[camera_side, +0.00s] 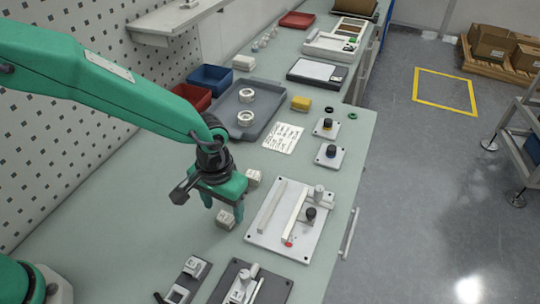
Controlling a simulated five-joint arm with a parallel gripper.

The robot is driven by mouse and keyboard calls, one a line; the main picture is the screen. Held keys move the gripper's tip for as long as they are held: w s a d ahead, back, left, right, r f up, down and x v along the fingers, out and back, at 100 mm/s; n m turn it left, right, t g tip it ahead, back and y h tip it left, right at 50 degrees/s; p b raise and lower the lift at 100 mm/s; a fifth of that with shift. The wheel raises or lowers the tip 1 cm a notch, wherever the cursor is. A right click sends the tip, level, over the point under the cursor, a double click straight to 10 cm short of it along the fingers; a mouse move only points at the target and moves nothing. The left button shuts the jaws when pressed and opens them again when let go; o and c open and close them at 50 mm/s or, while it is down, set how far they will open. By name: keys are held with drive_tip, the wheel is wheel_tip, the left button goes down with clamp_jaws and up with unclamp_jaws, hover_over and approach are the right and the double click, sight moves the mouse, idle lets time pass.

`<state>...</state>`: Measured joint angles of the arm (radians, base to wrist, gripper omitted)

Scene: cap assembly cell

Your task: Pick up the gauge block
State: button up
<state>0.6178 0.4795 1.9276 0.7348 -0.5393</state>
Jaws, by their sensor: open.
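Two small pale blocks are near my gripper (223,208), and I cannot tell for sure which is the gauge block. One pale block (225,221) shows just below my fingertips. The other pale block (254,177) lies on the bench just right of and behind my gripper. My gripper points down with its green fingers apart. I see nothing held between them. Whether a fingertip touches the nearer block is unclear.
A white fixture plate (262,227) with bars and a black knob is close on the right. Dark fixtures (225,277) stand at the front. A grey tray (272,96) with white rings, and a yellow block (300,103), lie farther back. The bench left of my gripper is clear.

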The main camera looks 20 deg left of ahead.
sight(225, 217)
drive_tip(key=shift+f, duration=2)
drive_tip(key=c, duration=1.2)
drive_tip(key=shift+r, duration=0.1)
drive_tip(key=shift+c, duration=0.2)
drive_tip(key=shift+r, duration=0.75)
drive_tip(key=r, duration=0.3)
drive_tip(key=shift+s+d+r, duration=0.1)
drive_tip(key=shift+s+d, duration=0.2)
drive_tip(key=shift+s, duration=0.1)
drive_tip(key=s+d+r, duration=0.4)
drive_tip(key=s+r, duration=0.2)
drive_tip(key=s, duration=0.4)
drive_tip(key=shift+r, duration=0.15)
